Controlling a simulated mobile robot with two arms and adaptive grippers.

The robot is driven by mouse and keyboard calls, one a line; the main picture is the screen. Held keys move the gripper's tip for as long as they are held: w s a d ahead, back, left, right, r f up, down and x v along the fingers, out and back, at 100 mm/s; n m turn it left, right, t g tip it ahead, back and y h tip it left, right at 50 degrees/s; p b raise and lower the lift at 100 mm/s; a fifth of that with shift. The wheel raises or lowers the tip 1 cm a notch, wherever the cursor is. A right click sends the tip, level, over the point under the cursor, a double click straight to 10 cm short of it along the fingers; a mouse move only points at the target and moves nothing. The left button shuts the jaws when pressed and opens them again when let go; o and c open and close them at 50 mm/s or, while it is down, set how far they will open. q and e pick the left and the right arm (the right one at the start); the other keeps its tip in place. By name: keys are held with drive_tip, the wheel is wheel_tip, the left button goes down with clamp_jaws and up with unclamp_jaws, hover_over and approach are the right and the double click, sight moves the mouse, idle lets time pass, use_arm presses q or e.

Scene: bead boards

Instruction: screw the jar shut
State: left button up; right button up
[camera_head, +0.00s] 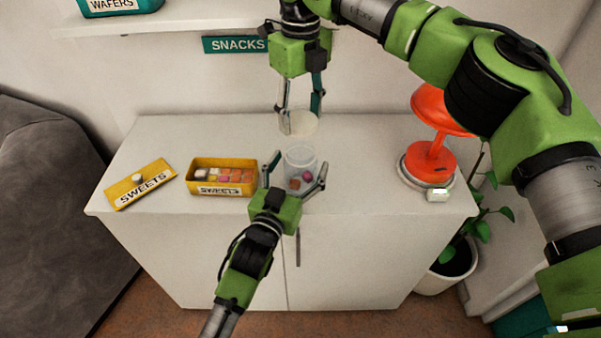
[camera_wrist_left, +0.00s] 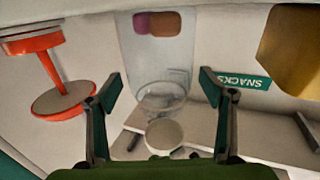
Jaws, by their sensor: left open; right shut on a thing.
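The clear jar (camera_head: 301,160) stands upright on the white cabinet top with a few sweets at its bottom. It also shows in the left wrist view (camera_wrist_left: 158,62), upside down, with its open rim towards the lid. My left gripper (camera_head: 296,172) is open, with one finger on each side of the jar. The left wrist view shows the fingers (camera_wrist_left: 159,84) spread around it. My right gripper (camera_head: 300,112) is shut on the round cream lid (camera_head: 300,124). It holds the lid above and apart from the jar; the lid is also in the left wrist view (camera_wrist_left: 165,136).
A yellow sweets box (camera_head: 221,188) with several sweets is left of the jar, and its yellow lid (camera_head: 138,196) lies farther left with a sweet on it. An orange lamp (camera_head: 432,160) and a small white object (camera_head: 437,195) are at the right. A shelf (camera_head: 180,24) hangs behind.

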use_arm(q)
drive_tip(key=shift+w+d, duration=0.1)
drive_tip(key=shift+w, duration=0.15)
drive_tip(key=c, duration=1.7)
use_arm(e)
hover_over(300, 142)
drive_tip(key=s, duration=0.3)
drive_tip(key=shift+f, duration=2.5)
drive_tip(key=shift+f, duration=0.85)
drive_tip(key=shift+f, duration=0.55)
